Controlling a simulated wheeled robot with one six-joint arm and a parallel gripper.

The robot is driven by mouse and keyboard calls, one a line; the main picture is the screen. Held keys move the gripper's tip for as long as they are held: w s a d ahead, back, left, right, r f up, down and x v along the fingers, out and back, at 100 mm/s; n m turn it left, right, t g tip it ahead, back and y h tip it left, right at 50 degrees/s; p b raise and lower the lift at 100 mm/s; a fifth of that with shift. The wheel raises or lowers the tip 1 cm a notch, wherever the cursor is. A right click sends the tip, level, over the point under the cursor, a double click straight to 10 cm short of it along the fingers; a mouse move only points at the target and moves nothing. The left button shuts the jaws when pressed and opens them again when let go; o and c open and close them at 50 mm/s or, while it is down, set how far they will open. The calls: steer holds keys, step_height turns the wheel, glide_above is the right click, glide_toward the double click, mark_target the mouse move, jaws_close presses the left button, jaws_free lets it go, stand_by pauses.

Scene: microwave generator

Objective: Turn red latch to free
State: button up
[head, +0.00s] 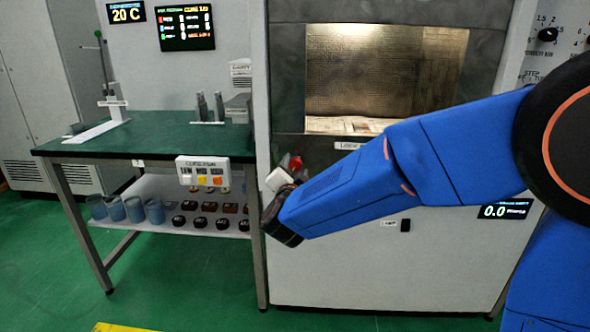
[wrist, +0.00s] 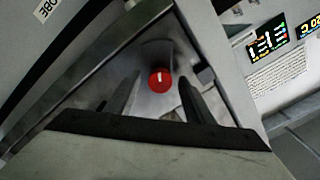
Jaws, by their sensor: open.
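The red latch (wrist: 160,79) is a round red knob with a white mark, set on a grey metal frame; it sits near the middle of the wrist view. In the head view a red part of it (head: 295,163) shows just above my gripper's end, at the left side of the microwave's front. My gripper (wrist: 158,100) is open. Its two dark fingers stand to the left and right of the knob in the picture, with gaps on both sides. I cannot tell how far the fingertips are from it. In the head view the fingers are mostly hidden behind the wrist.
The microwave generator (head: 360,270) has a lit window (head: 385,70) above my arm. A green-topped bench (head: 160,135) stands to the left, with a white button box (head: 203,171) at its front edge. Blue cups and dark blocks lie on its lower shelf (head: 180,187). Green floor lies in front.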

steer(key=s, duration=1.7)
steer(key=shift+s+a, duration=0.2)
steer(key=shift+a, duration=0.1)
steer(key=w+d+n+g+y, duration=0.1)
steer(key=d+n+g+y, duration=0.4)
steer(key=d+n+y, duration=0.25)
steer(key=s+d+f+n+g+h, duration=0.1)
steer(key=s+d+f+g+h, duration=0.2)
steer(key=s+d, duration=0.8)
steer(key=s+d+f+g+h, duration=0.4)
steer(key=s+d+f, duration=0.3)
steer(key=s+d, duration=0.4)
steer(key=d+g, duration=0.1)
steer(key=d, duration=0.2)
steer(key=shift+d+n, duration=0.35)
